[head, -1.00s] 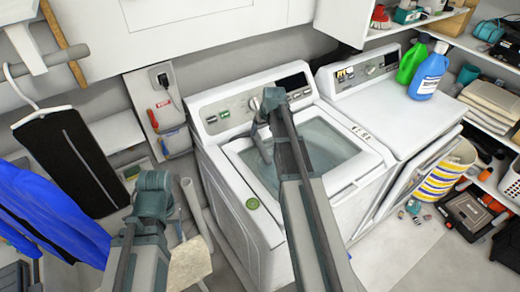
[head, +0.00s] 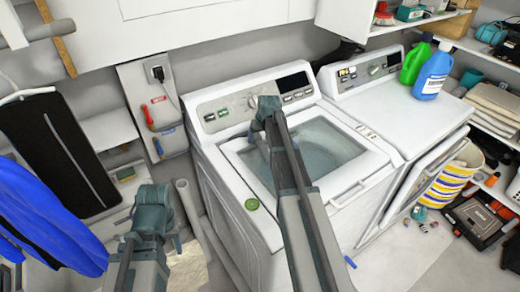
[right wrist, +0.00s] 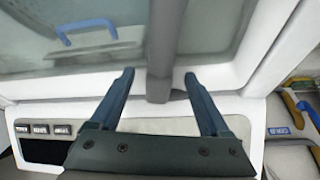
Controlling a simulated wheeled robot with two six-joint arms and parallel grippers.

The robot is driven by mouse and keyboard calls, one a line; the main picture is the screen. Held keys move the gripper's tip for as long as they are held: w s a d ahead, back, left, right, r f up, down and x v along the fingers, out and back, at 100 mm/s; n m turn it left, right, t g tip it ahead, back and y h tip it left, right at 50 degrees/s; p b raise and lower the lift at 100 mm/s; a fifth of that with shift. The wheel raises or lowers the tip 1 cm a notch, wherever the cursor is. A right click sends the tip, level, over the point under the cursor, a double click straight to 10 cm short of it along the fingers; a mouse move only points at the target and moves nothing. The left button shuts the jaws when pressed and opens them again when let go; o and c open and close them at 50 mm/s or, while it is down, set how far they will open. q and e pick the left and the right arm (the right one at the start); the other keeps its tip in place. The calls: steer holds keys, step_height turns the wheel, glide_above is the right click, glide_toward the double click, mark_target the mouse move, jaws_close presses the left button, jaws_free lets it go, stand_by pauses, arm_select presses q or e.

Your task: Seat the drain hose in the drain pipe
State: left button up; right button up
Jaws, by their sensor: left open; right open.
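My right gripper (head: 265,118) is over the washer's lid in the head view. In the right wrist view it (right wrist: 159,76) is open, with its two fingers apart on either side of a grey tube, which looks like the drain hose (right wrist: 160,40). I cannot tell whether they touch it. In the head view my right arm hides most of that tube. The drain pipe appears to be the grey upright pipe (head: 186,200) left of the washer. My left gripper (head: 151,226) is open and empty, low and left of that pipe; its fingers are largely hidden.
The washer (head: 240,215) stands beside a dryer (head: 395,115) with green and blue bottles on top. A wall panel (head: 150,90) holds an outlet and red and blue handles. A black board (head: 65,150) and blue clothing (head: 40,215) hang at the left.

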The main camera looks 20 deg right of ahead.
steer(key=shift+b+x, duration=0.45)
steer(key=shift+x, duration=0.55)
steer(key=shift+r, duration=0.1)
steer(key=shift+c, duration=0.3)
jaws_close()
